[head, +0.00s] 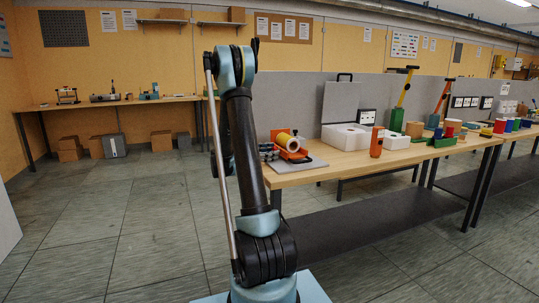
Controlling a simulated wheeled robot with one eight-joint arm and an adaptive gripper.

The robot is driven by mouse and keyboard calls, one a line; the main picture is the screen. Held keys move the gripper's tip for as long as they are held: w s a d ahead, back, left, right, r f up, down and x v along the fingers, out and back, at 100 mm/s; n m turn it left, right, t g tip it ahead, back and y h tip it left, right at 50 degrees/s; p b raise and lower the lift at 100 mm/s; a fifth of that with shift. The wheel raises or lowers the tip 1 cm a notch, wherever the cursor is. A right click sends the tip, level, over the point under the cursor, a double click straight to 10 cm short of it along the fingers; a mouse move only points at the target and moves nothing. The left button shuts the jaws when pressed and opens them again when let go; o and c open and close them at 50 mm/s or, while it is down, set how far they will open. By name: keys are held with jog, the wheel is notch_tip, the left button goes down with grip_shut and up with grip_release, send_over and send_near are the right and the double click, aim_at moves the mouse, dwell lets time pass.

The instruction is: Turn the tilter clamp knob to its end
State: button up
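My arm rises in the middle of the head view and folds over at its top. My gripper cannot be made out; the arm's own links cover the area behind them. An orange device with a yellow roll (287,142) stands on a grey plate (306,165) at the near left end of the right-hand bench, just right of my arm. It may be the tilter, but I cannot tell for sure. No clamp knob can be made out at this size, and my arm hides part of this bench end.
The wooden bench (345,163) also carries an orange bottle (377,141), a white foam case (345,136) with a raised grey lid and several coloured items farther right. A back bench (50,108) holds small devices, with cardboard boxes (69,148) beneath. The floor at left is clear.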

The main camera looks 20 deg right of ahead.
jog(key=c, duration=0.5)
jog(key=shift+m, duration=0.8)
jog(key=o, duration=1.1)
jog(key=shift+c, duration=0.2)
jog(key=shift+r, duration=0.1)
notch_tip(320, 180, up, 10)
